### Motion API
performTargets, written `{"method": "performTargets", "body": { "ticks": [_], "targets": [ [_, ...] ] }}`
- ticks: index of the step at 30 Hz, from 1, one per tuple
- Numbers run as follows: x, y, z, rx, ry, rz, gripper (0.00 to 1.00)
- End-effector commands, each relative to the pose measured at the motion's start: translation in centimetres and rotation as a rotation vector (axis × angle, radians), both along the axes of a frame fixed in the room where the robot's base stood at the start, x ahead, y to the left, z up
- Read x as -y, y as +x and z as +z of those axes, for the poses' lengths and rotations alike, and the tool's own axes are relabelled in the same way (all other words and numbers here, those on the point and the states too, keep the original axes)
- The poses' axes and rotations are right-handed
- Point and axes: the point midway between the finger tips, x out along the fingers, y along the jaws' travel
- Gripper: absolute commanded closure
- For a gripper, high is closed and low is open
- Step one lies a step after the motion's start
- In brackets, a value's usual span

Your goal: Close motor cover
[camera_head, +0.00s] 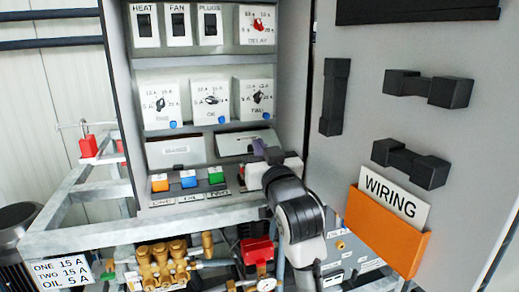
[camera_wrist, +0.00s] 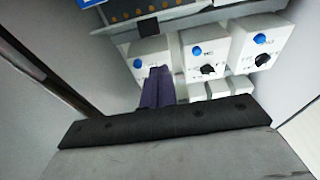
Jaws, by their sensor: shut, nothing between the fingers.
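Two grey covers sit side by side below the lower switch row in the head view. The left cover (camera_head: 176,151) carries a label too blurred to read surely. The right cover (camera_head: 236,143) looks tilted, with a dark gap along its upper edge; my gripper hides its right part. I cannot tell which is the motor cover. My gripper (camera_head: 258,147) has purple fingers, shut and empty, in front of the right cover's right side. The fingers also show in the wrist view (camera_wrist: 158,86), in front of a white switch box; contact with the cover cannot be told.
Switch boxes with black knobs (camera_head: 211,100) stand above the covers. Orange, blue and green buttons (camera_head: 188,178) lie below. The open cabinet door on the right carries black handles (camera_head: 412,163) and an orange WIRING holder (camera_head: 387,233). A metal frame rail (camera_head: 150,229) runs below.

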Motion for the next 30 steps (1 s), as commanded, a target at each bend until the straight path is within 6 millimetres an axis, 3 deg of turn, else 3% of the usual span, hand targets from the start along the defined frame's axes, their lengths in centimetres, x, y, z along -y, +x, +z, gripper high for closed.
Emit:
{"method": "performTargets", "body": {
  "ticks": [1, 6, 14, 23, 30],
  "targets": [
    [0.5, -1.3, -1.3, 0.002, 0.001, -0.003, 1.0],
    [1.6, -4.7, -2.3, 0.001, 0.002, -0.003, 1.0],
    [2.5, -7.4, -2.9, 0.001, 0.001, -0.001, 1.0],
    [2.7, -7.4, 1.0, -0.004, 0.0, 0.0, 1.0],
    [1.8, -4.6, 1.7, -0.009, 0.001, 0.001, 1.0]
  ]
}}
